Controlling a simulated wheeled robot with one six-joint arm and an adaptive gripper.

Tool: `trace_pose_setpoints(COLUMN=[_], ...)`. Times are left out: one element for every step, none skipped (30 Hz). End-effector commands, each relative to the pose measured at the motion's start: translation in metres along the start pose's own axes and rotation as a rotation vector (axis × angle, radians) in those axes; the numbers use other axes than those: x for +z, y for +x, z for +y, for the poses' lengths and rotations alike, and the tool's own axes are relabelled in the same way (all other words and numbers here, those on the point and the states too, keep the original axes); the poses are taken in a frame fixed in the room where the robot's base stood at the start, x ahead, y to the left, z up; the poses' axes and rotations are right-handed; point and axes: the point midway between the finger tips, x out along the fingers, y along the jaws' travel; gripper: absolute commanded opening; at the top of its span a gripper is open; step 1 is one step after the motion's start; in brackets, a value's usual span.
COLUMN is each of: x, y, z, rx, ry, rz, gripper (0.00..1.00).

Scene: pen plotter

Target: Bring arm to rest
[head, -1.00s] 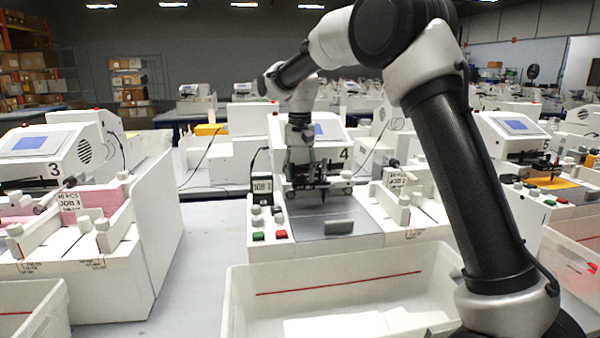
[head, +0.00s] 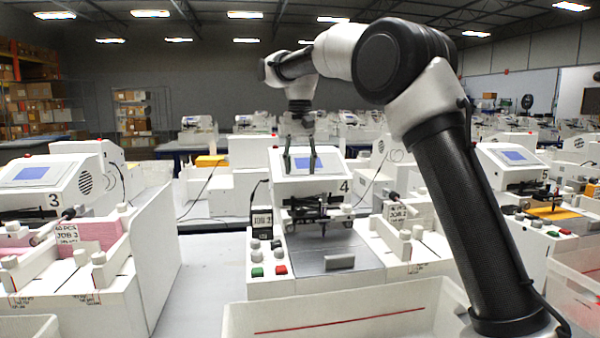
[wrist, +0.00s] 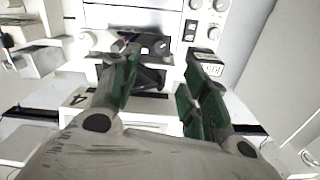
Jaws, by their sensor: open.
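My gripper (head: 299,163) hangs with its fingers pointing down in front of the screen of the plotter marked 4 (head: 335,262). Its two fingers are apart, with nothing between them. In the wrist view my gripper (wrist: 160,88) shows its green finger pads spread over the plotter, out of contact as far as I can tell. The plotter's pen carriage (head: 322,212) is below the fingers, above a grey plate that bears a small grey block (head: 340,262).
A white bin (head: 340,320) with a red line stands in front of plotter 4. Plotter 3 (head: 60,172) with pink paper is at left, plotter 5 (head: 505,155) at right. Green and red buttons (head: 268,270) sit beside the plate. Open air lies above the machines.

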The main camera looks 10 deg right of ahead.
Motion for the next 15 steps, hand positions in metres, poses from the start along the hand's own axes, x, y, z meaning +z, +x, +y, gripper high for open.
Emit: trace_pose_setpoints(x=[0.000,0.000,0.000,0.000,0.000,0.001,0.002,0.004,0.008,0.012,0.018,0.026,0.035,0.044,0.057], y=[0.000,0.000,0.000,0.000,0.000,-0.001,-0.002,-0.004,-0.007,-0.011,-0.015,-0.020,-0.024,-0.027,-0.031], z=[0.000,0.000,0.000,0.000,0.000,0.002,0.004,0.008,0.015,0.022,0.031,0.045,0.056,0.069,0.086], rx=[0.000,0.000,0.000,0.000,0.000,-0.001,-0.002,-0.004,-0.007,-0.011,-0.015,-0.021,-0.026,-0.031,-0.038], ry=[0.000,0.000,0.000,0.000,0.000,0.000,-0.001,-0.002,-0.004,-0.007,-0.010,-0.015,-0.021,-0.026,-0.035], rz=[0.000,0.000,0.000,0.000,0.000,0.001,0.004,0.006,0.012,0.018,0.026,0.038,0.049,0.059,0.076], gripper=[0.46,0.46,0.46,0.46,0.46,0.46,0.46,0.46,0.46,0.46,0.46,0.46,0.46,0.46,0.46])
